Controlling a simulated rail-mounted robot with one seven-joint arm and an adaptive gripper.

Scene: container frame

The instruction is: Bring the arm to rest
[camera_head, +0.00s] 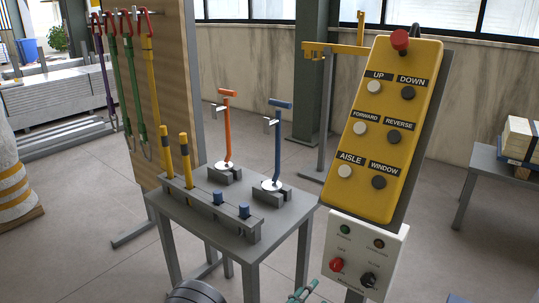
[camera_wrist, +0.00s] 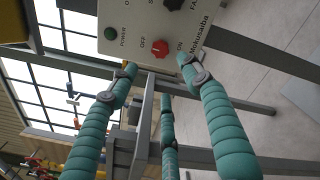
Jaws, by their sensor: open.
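In the head view only a small teal part of my gripper (camera_head: 302,291) shows at the bottom edge, below and left of the white box (camera_head: 365,250). The rest of it is out of frame.
A yellow button panel (camera_head: 383,130) with a red stop button stands above the white box. A grey table (camera_head: 215,235) holds an orange-handled tool (camera_head: 227,125), a blue-handled tool (camera_head: 277,145) and yellow-black rods (camera_head: 186,160). Slings (camera_head: 150,85) hang on a wooden board behind.

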